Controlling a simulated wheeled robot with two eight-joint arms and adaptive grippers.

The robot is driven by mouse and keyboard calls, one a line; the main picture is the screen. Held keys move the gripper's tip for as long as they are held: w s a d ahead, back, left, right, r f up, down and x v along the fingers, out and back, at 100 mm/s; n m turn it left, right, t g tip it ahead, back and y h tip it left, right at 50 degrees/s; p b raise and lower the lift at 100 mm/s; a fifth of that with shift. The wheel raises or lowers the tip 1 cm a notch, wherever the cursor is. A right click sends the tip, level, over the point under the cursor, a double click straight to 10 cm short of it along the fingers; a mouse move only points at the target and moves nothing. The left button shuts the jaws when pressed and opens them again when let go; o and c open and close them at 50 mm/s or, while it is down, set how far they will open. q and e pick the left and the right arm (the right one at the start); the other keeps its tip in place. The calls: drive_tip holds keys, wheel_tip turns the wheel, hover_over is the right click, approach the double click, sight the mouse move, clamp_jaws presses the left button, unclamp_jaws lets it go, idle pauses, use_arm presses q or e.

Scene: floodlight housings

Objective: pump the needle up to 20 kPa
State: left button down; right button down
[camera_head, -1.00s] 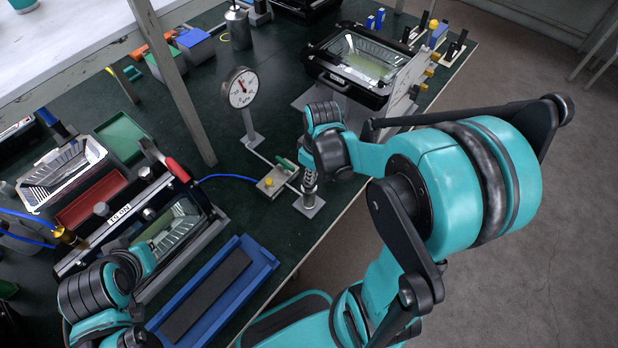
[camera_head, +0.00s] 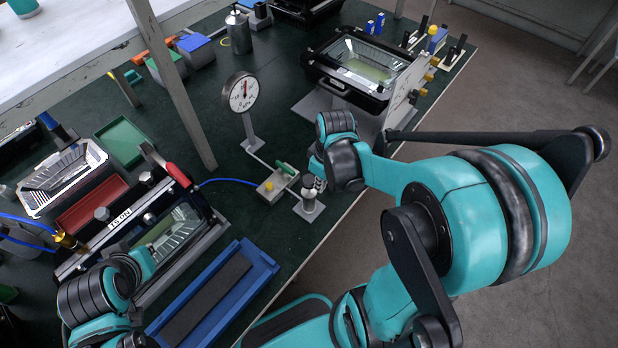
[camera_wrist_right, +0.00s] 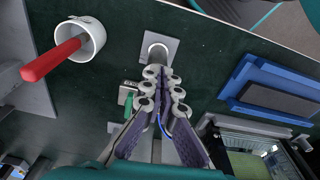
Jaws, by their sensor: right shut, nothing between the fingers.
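The pressure gauge (camera_head: 243,92) stands on a grey post in the head view. Its red needle points roughly upward; the scale is too small to read. The hand pump (camera_head: 309,206) stands upright on a square plate by the table's front edge, beside the valve block with a green lever (camera_head: 286,168). My right gripper (camera_head: 317,178) is shut and empty, close over the pump top. In the right wrist view, the shut fingertips (camera_wrist_right: 162,85) lie just beside the pump's round top (camera_wrist_right: 158,52); contact is unclear. My left arm shows lower left, its fingers hidden.
A black floodlight housing (camera_head: 361,68) stands on a grey stand behind my right wrist. A blue tray (camera_head: 262,263) lies front left of the pump. A white cup with a red handle sticking out (camera_wrist_right: 85,40) stands near the pump in the wrist view. A blue hose (camera_head: 228,181) reaches the valve block.

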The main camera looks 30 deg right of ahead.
wheel_tip(320, 180, up, 11)
drive_tip(key=s, duration=0.1)
drive_tip(key=shift+d, duration=0.25)
idle(1.3)
drive_tip(key=s+a+f+m+t+b, duration=0.2)
drive_tip(key=a+m+t, duration=0.3)
drive_tip(key=a, duration=0.3)
drive_tip(key=shift+a+t+h, duration=0.25)
drive_tip(key=shift+t+h, duration=0.05)
drive_tip(key=shift+t, duration=0.3)
